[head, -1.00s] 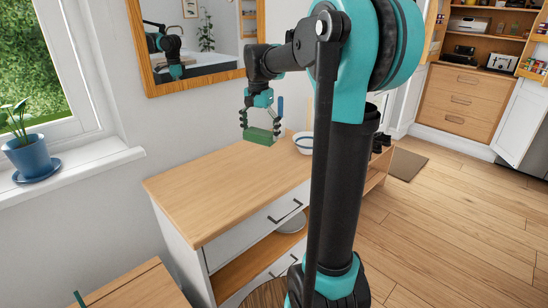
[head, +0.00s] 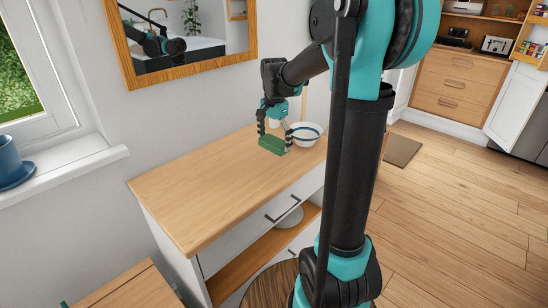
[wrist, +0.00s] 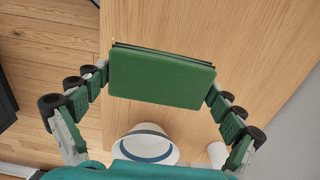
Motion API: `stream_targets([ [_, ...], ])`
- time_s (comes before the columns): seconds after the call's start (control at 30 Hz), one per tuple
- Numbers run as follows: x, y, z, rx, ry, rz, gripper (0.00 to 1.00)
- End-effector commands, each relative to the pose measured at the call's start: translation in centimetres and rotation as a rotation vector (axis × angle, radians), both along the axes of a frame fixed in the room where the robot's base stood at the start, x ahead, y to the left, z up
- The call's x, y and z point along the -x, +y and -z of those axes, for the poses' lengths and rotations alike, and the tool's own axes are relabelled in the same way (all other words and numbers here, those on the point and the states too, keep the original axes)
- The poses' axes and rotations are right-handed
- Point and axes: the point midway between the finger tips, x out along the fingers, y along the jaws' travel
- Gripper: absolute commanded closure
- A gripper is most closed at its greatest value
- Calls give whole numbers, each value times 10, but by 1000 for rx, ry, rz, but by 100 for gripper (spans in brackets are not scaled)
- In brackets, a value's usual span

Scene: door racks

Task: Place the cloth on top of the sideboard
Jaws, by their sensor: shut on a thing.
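The cloth (head: 271,146) is a small green folded block. My gripper (head: 273,142) is shut on it, with one finger at each end, and it shows between the fingers in the wrist view (wrist: 162,80). The sideboard (head: 195,190) has a light wooden top and a white body with drawers. The cloth is over the back part of that top, low, close to the surface; I cannot tell if it touches. The wooden top also shows beneath the cloth in the wrist view (wrist: 210,25).
A white bowl with a blue band (head: 306,134) stands on the top just right of the cloth. A small white object (wrist: 217,153) is beside the bowl. A framed mirror (head: 131,73) hangs on the wall behind. The near left of the top is bare.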

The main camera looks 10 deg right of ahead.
Motion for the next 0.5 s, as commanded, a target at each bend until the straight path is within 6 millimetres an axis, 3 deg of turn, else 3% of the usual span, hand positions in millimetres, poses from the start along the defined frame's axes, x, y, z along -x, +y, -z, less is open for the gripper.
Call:
stream_targets([
  [0.1,0,0,19,0,0,0,33],
  [0.27,0,0,30,0,0,0,33],
  [0.5,0,0,60,0,0,0,33],
])
